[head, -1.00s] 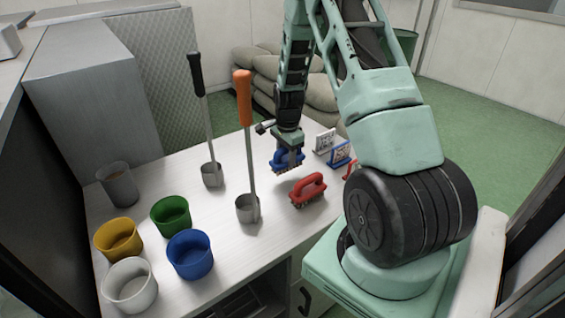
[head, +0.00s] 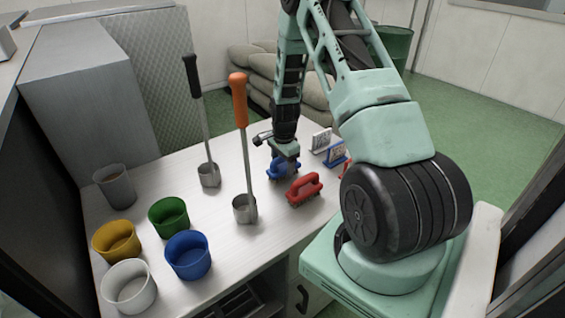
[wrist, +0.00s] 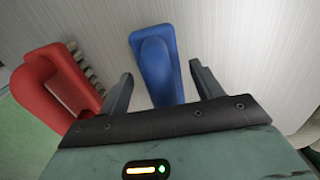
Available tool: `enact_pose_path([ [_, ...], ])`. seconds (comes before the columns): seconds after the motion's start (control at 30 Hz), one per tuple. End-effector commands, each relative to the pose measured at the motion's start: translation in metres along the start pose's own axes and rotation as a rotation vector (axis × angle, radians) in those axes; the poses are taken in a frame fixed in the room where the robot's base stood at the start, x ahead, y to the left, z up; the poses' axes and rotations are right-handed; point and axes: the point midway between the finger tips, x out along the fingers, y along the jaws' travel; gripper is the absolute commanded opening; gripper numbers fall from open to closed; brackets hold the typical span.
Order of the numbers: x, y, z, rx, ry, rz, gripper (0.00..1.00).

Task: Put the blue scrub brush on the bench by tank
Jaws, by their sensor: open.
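The blue scrub brush (head: 281,171) sits bristles down on the pale bench (head: 218,262), beside a red brush (head: 304,188). In the wrist view the blue brush (wrist: 157,65) lies between the two fingers of my gripper (wrist: 163,85). The fingers are open, with a gap on each side of its handle. In the head view my gripper (head: 284,152) is right above the brush and hides part of its top. I cannot tell for certain which thing is the tank.
The red brush (wrist: 60,88) is close outside the left finger. Two ladles, one orange-handled (head: 240,100) and one black-handled (head: 193,75), stand upright nearby. Small signs (head: 321,139) stand right of the gripper. Several cups, including a blue one (head: 188,256), fill the bench's left front.

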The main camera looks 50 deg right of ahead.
Motion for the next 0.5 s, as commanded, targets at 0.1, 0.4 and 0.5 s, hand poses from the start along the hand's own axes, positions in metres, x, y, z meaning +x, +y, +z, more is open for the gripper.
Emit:
enact_pose_path([
  [0.1, -0.005, -0.001, 0.000, 0.000, 0.001, -0.001, 0.65],
  [0.4, -0.050, -0.001, 0.000, -0.001, 0.002, -0.006, 0.65],
  [0.5, -0.070, -0.002, 0.000, -0.002, 0.003, -0.006, 0.65],
])
